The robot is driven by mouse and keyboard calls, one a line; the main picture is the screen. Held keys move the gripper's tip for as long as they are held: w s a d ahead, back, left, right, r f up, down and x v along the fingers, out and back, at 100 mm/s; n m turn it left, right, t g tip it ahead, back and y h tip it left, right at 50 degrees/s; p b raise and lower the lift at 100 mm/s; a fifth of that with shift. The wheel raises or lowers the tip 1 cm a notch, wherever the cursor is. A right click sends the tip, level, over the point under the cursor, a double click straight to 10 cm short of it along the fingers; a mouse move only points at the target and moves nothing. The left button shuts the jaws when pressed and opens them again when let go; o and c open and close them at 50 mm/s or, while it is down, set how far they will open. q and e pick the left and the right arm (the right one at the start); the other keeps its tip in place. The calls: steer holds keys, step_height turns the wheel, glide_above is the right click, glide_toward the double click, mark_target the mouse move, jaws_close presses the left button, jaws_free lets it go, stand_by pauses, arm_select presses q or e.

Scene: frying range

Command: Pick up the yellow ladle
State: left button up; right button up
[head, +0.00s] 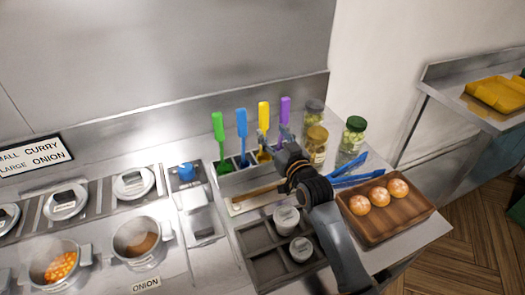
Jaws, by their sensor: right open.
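The yellow ladle (263,117) stands upright in a holder at the back of the counter, between a blue and a purple utensil. Its handle top shows; its lower part is partly hidden by my right gripper. My right gripper (268,155) is open, at the low part of the yellow ladle, with my arm reaching in from the lower right. I cannot tell whether the fingers are around the ladle or only beside it. My left gripper is not in view.
A green utensil (218,130), blue utensil (242,130) and purple utensil (285,110) stand close by. Jars (316,143) and blue tongs (350,175) lie to the right, near a wooden tray (407,212) with three round orange items. Pots (140,238) stand at left.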

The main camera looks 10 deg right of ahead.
mark_target(265, 124)
steer(key=shift+w+a+r, duration=0.2)
steer(key=shift+w+r, duration=0.05)
steer(key=shift+w, duration=0.25)
steer(key=w+p, duration=0.1)
steer(key=w, duration=0.1)
steer(key=w+a+p, duration=0.1)
steer(key=w, duration=0.1)
steer(key=shift+w+a+f, duration=0.1)
steer(key=shift+w+f, duration=0.05)
steer(key=shift+w, duration=0.2)
jaws_close()
